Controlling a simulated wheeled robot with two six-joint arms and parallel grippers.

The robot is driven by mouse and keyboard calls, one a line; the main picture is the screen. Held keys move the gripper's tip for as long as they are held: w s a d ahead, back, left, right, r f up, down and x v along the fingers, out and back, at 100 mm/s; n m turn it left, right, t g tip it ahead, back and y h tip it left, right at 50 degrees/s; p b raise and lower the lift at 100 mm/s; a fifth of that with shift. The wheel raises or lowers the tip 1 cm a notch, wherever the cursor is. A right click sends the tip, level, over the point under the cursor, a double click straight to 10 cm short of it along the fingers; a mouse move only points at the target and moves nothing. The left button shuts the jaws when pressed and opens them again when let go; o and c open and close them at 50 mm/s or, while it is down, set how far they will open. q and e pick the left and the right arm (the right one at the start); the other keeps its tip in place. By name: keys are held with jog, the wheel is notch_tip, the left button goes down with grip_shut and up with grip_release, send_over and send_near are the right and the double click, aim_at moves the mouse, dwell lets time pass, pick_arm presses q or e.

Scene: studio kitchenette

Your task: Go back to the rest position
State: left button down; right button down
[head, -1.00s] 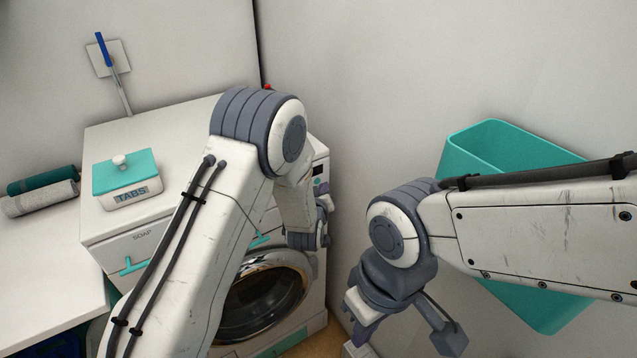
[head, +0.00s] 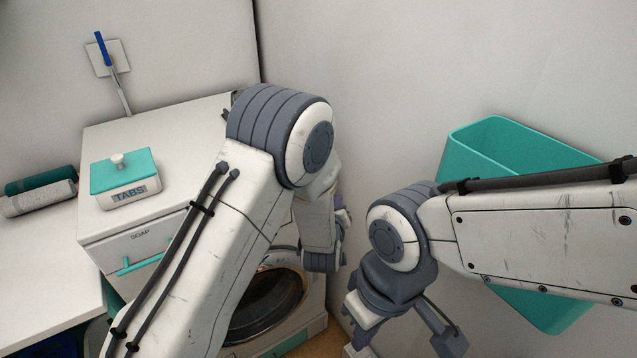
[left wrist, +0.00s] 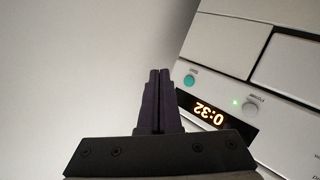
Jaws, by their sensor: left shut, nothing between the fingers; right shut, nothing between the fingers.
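My left gripper (left wrist: 159,78) is shut and empty in the left wrist view, its dark fingers together beside the washing machine's control panel. In the head view its arm bends down in front of the washing machine (head: 268,300), and the gripper is mostly hidden behind my own wrist. The panel's lit display (left wrist: 209,114) appears upside down, reading 0:32. My right gripper (head: 362,340) hangs low at the bottom of the head view. It is shut and empty, partly cut off by the frame edge, beside the bare wall.
A teal bin (head: 485,150) is behind my right arm. A TABS box (head: 127,185) with a teal lid stands on the white top, above the SOAP drawer (head: 140,250). Rolled towels (head: 40,195) lie on the left counter.

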pick_arm(q)
jog(key=s+d+r+m+g+h, duration=0.1)
jog(key=s+r+m+g, duration=0.15)
jog(key=s, duration=0.35)
jog(key=s+d+r+m+g, duration=0.1)
jog(key=s+d+m+g, duration=0.15)
jog(key=s, duration=0.35)
jog(key=s+r+m+g+h, duration=0.1)
jog(key=s+r+g, duration=0.1)
jog(key=s+g, duration=0.3)
jog(key=s+a+r+m+g+y, duration=0.1)
jog(key=s+a, duration=0.3)
jog(key=s, duration=0.6)
jog(key=s+a+r+m+g+y, duration=0.1)
jog(key=s+a+r+m+g, duration=0.1)
jog(key=s, duration=0.7)
jog(key=a+m+g, duration=0.1)
jog(key=a+m, duration=0.1)
jog(key=a, duration=0.1)
jog(key=shift+s+a+r+y, duration=0.15)
jog(key=shift+s+r+y, duration=0.1)
jog(key=shift+s+y, duration=0.15)
dwell(3.7)
